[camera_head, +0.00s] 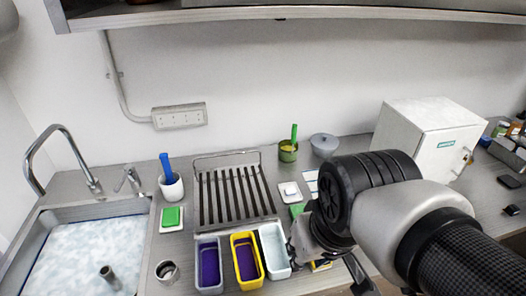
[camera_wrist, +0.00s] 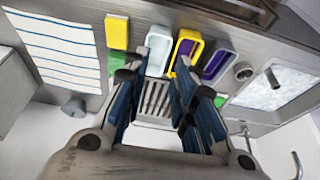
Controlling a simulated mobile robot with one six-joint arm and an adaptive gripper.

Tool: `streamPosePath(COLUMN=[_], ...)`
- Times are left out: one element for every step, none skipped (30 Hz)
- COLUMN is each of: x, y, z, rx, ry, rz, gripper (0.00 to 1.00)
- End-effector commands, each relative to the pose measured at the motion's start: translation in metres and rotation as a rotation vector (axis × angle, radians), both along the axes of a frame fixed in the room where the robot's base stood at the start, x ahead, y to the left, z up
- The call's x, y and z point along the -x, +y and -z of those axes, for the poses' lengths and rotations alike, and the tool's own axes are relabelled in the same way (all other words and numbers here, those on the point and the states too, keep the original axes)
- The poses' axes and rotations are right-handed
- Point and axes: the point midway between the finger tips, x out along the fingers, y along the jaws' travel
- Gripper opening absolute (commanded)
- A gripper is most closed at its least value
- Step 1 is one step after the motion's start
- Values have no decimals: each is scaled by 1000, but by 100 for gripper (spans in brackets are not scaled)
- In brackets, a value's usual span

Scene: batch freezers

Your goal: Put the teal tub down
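A pale blue tub (camera_head: 273,251), the nearest match I see to teal, is at the right end of a row of tubs at the front of the counter. It appears upright and beside the yellow tub. In the wrist view the pale tub (camera_wrist: 158,47) shows just beyond and between my fingertips. My gripper (camera_wrist: 158,68) has its fingers spread apart. In the head view my gripper (camera_head: 318,243) is just right of the tub and partly hides the counter there. I cannot tell whether a finger touches the tub.
A yellow tub (camera_head: 246,260) and a grey tub (camera_head: 208,266), both purple inside, stand to the left. A drying rack (camera_head: 235,190) lies behind. A sink (camera_head: 80,245) is at far left, and a white box (camera_head: 425,138) at the back right. A yellow block (camera_wrist: 117,32) sits near the tub.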

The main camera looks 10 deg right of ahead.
Motion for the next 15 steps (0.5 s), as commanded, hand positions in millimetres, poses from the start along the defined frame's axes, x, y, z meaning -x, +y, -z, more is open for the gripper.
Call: streamPosePath(x=[13,18,25,29,32,35,37,38,39,39,39,39,39,39,39], y=[1,2,2,2,2,3,3,3,3,3,3,3,3,3,3], z=[-1,-1,-1,0,0,1,1,2,2,2,2,2,2,2,2], rx=[2,2,2,2,2,2,2,2,1,1,1,1,1,1,1], ry=[-30,-40,-52,-60,-66,-71,-75,-78,-79,-79,-79,-79,-79,-79,-79], rz=[-2,-2,0,0,1,2,2,2,2,2,2,2,2,2,2], gripper=[25,25,25,25,25,25,25,25,25,25,25,25,25,25,25])
